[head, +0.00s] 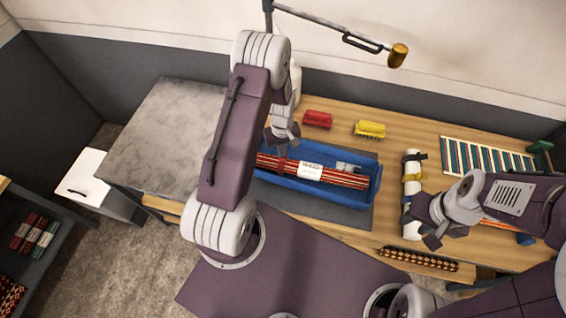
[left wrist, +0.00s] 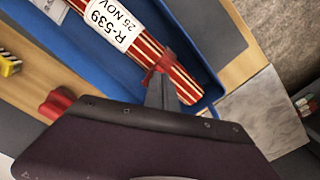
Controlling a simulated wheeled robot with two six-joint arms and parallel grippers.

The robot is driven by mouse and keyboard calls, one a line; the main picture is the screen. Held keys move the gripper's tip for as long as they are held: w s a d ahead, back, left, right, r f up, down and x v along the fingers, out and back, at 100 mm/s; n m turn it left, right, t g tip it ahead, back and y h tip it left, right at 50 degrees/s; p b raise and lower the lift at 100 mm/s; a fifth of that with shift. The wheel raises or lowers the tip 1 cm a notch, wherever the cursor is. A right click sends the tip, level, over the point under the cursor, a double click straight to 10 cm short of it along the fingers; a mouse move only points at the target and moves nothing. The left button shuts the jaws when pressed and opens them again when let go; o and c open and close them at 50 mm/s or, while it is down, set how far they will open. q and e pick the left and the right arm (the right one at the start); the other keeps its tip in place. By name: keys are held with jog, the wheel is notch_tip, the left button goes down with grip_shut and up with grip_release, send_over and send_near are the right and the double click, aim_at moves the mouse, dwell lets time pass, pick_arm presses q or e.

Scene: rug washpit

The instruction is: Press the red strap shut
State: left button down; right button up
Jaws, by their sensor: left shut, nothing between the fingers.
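A rolled rug with red and cream stripes (head: 335,177) lies in a blue tray (head: 320,203). It carries a white label, which reads R-539 26 NOV in the left wrist view (left wrist: 113,22). A red strap (left wrist: 165,64) goes around the roll near one end; whether its end lies flat is hard to tell. My left gripper (head: 282,153) is shut and empty, pointing down at the roll's left end. In the left wrist view its fingertips (left wrist: 162,82) are at the red strap, apparently touching or just above it. My right gripper (head: 421,227) appears open, at the right.
Behind the tray lie a red block (head: 318,119) and a yellow block (head: 370,129). A striped rack (head: 490,155) lies at the back right. The grey slab (head: 165,130) is clear.

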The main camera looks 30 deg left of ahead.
pick_arm(q)
jog(key=shift+f+b, duration=0.4)
jog(key=shift+f, duration=0.2)
dwell(0.3)
notch_tip(320, 180, up, 8)
jog(key=p, duration=0.6)
dwell(0.5)
